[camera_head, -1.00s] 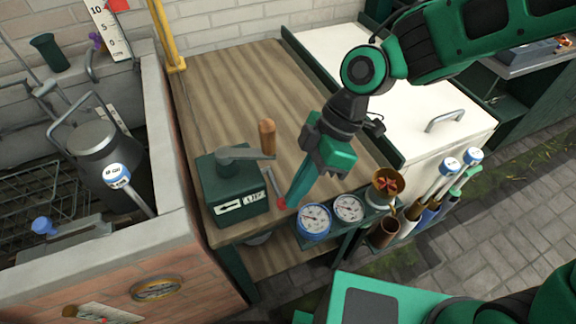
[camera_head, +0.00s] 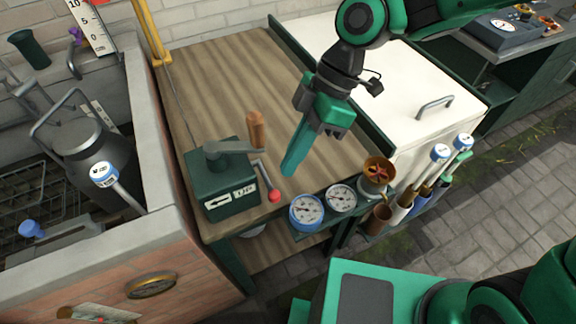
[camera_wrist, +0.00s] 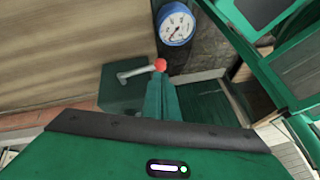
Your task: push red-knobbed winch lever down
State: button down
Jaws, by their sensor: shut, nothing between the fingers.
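The winch is a dark green box (camera_head: 222,187) at the front left of the wooden table, with a wood-handled crank on top. Its metal lever (camera_head: 265,180) slopes down along the box's right side to a red knob (camera_head: 274,196). In the wrist view the red knob (camera_wrist: 160,65) shows just beyond my fingertips, with the lever running left from it. My gripper (camera_head: 290,170) is shut and empty. It points down above the table, up and to the right of the knob in the head view, and looks apart from it.
Two gauges (camera_head: 306,211) and a brass cup (camera_head: 378,172) sit along the table's front edge. A brick-walled basin (camera_head: 140,255) with a metal can (camera_head: 95,155) stands at the left. The wooden tabletop (camera_head: 230,85) behind the winch is clear.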

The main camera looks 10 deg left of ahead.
jog(key=d+r, duration=0.6)
jog(key=r, duration=0.1)
jog(key=shift+s+d, duration=0.35)
jog(key=shift+d, duration=0.05)
